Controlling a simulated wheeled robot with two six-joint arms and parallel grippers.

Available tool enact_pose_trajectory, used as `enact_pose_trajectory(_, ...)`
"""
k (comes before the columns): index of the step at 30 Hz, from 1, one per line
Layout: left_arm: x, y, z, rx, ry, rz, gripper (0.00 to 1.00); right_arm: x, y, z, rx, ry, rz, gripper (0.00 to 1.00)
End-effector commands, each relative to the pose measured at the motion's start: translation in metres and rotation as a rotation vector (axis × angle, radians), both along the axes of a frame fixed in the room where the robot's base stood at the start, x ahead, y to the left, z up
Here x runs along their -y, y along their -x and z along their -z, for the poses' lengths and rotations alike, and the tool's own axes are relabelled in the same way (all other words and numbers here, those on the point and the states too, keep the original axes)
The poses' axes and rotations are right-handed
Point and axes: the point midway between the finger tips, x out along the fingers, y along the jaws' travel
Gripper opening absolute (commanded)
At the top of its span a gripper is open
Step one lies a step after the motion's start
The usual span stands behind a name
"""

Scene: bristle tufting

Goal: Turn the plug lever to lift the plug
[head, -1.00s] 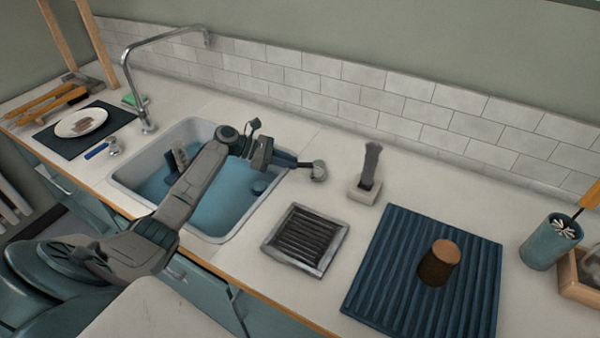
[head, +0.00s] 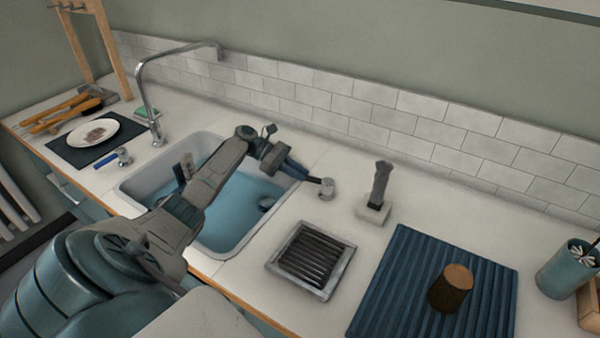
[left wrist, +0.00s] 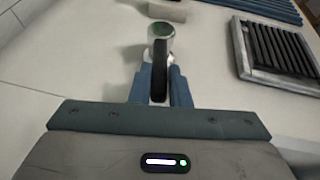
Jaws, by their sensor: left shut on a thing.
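The plug lever (head: 327,186) is a round metal knob with a short black handle, on the counter right of the sink (head: 234,250). In the left wrist view the knob (left wrist: 160,32) stands straight ahead, its black handle running toward me. My left gripper (head: 306,178) reaches over the sink from the left. Its blue fingers (left wrist: 159,90) are shut on the handle, one on each side. A small dark round thing (head: 266,203) in the sink's blue water looks like the plug; I cannot tell how high it sits. My right gripper is not in view.
An upright grey-handled tool in a pale block (head: 374,213), a slatted drain tray (head: 311,260) and a ribbed blue mat (head: 400,275) lie to the right. Bare counter surrounds the lever.

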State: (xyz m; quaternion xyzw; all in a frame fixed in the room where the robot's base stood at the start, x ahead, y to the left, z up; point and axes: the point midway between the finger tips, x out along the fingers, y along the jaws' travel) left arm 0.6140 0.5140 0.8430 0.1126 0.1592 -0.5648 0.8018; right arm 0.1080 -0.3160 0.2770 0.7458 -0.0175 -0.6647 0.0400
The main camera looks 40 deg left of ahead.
Motion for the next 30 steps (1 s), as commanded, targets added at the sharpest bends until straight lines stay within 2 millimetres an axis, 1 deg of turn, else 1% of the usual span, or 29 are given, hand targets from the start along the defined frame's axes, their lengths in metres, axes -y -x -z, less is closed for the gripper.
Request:
enact_pose_trajectory(2,0.001,0.001,0.001,-0.002,-0.001,0.001,0.0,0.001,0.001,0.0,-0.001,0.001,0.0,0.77)
enact_pose_trajectory(3,0.001,0.001,0.001,-0.002,-0.001,0.001,0.2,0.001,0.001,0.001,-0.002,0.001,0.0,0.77)
enact_pose_trajectory(6,0.001,0.0,0.001,-0.002,0.0,0.001,0.38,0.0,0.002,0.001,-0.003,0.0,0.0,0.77)
enact_pose_trajectory(14,0.0,0.0,0.0,0.0,-0.001,0.0,0.38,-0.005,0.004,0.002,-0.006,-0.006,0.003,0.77)
enact_pose_trajectory(17,-0.004,0.001,-0.001,0.0,-0.001,0.0,0.38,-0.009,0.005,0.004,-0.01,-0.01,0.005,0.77)
enact_pose_trajectory(19,-0.012,0.004,-0.004,0.0,-0.002,-0.001,0.38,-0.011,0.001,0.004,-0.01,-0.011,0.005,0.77)
enact_pose_trajectory(21,-0.023,0.008,-0.007,0.0,-0.003,-0.002,0.38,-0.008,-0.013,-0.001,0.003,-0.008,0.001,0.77)
enact_pose_trajectory(24,-0.042,0.014,-0.015,-0.001,-0.003,-0.002,0.38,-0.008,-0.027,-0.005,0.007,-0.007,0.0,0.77)
enact_pose_trajectory(30,-0.074,0.026,-0.03,-0.001,-0.002,-0.002,0.38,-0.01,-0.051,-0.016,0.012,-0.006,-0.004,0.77)
